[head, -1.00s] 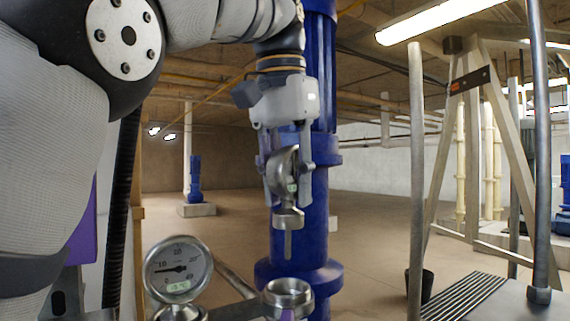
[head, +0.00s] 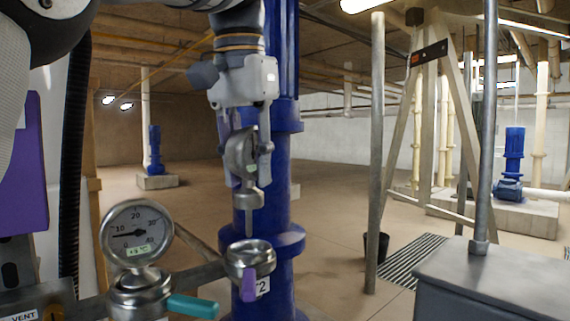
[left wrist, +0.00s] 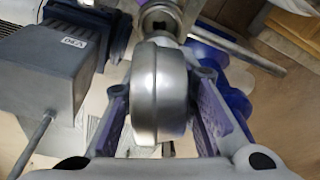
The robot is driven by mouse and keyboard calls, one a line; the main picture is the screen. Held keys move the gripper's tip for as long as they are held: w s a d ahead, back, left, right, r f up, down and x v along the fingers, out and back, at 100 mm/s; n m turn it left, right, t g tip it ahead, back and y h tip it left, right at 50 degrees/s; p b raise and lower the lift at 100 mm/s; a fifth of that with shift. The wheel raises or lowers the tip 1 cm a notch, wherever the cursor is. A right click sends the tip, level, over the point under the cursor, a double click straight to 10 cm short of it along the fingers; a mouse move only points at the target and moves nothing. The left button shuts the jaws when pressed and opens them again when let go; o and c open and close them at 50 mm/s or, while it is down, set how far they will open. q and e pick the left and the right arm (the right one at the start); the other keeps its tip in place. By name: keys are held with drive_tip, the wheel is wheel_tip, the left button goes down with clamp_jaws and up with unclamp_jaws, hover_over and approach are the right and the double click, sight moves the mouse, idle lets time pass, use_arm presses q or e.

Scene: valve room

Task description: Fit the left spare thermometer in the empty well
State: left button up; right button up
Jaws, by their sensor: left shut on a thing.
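My left gripper (head: 247,172) is shut on a steel thermometer (head: 240,152). Its round head is seen edge-on in the head view, and its thin stem points down, roughly upright. The empty well (head: 250,252) is a round steel socket with a purple handle, just below the stem. The stem tip looks a little above the well's mouth; I cannot tell their exact depth alignment. In the left wrist view the thermometer head (left wrist: 158,92) sits between the two fingers and hides its stem. The well's socket (left wrist: 155,20) shows beyond it. My right gripper is not in view.
A fitted dial thermometer (head: 137,232) stands left of the well, with a teal handle (head: 193,306) below it. A thick blue pipe (head: 283,190) rises behind the well. A grey box (head: 495,275) with a vertical rod is at right. Open floor lies behind.

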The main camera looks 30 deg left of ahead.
sight(251, 211)
use_arm(q)
drive_tip(key=shift+f, duration=0.1)
drive_tip(key=shift+f, duration=0.35)
idle(0.5)
drive_tip(key=shift+f, duration=2.2)
drive_tip(key=shift+f, duration=0.15)
drive_tip(key=shift+f, duration=0.35)
drive_tip(key=shift+f, duration=0.15)
drive_tip(key=shift+f, duration=0.2)
